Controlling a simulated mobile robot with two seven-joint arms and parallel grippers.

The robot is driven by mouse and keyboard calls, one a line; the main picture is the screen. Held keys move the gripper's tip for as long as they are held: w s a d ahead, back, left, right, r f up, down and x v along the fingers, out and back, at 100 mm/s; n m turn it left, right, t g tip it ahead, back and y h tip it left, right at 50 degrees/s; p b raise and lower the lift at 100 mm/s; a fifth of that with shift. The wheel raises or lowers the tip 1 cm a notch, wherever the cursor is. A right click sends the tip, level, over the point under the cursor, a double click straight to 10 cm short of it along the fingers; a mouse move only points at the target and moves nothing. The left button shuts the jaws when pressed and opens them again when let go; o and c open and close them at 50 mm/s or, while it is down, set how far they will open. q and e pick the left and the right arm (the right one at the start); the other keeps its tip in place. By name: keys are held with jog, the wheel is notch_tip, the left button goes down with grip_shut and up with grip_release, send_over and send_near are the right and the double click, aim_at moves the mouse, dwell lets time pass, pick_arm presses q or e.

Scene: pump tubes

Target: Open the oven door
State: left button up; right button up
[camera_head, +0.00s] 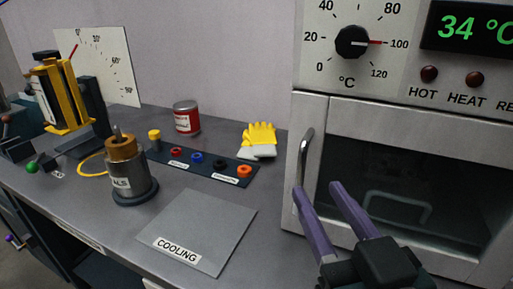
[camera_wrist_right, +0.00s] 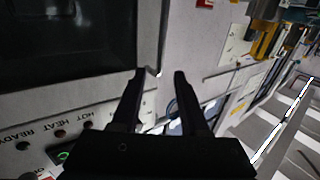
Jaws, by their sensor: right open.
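The oven door (camera_head: 395,118) is closed, with a dark window in a pale metal frame. Its handle (camera_head: 306,150) is an upright curved metal bar at the door's left edge. My right gripper (camera_head: 316,188) has purple fingers and is open, low in front of the door. Its left fingertip overlaps the handle's lower end in the head view; whether it touches cannot be told. The right wrist view shows the open fingers (camera_wrist_right: 160,75) near the door's edge, with the dark window (camera_wrist_right: 65,40) at upper left. My left gripper is not in view.
The oven panel has a dial (camera_head: 352,42) and a display (camera_head: 470,27) reading 34 °C. Left of the oven, the grey bench holds a cooling plate (camera_head: 205,225), a metal cylinder (camera_head: 130,175), yellow gloves (camera_head: 259,140) and a red can (camera_head: 187,119).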

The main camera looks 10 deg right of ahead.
aim_at(303, 166)
jog(key=w+b, duration=0.1)
jog(key=w, duration=0.7)
grip_shut()
dwell(1.3)
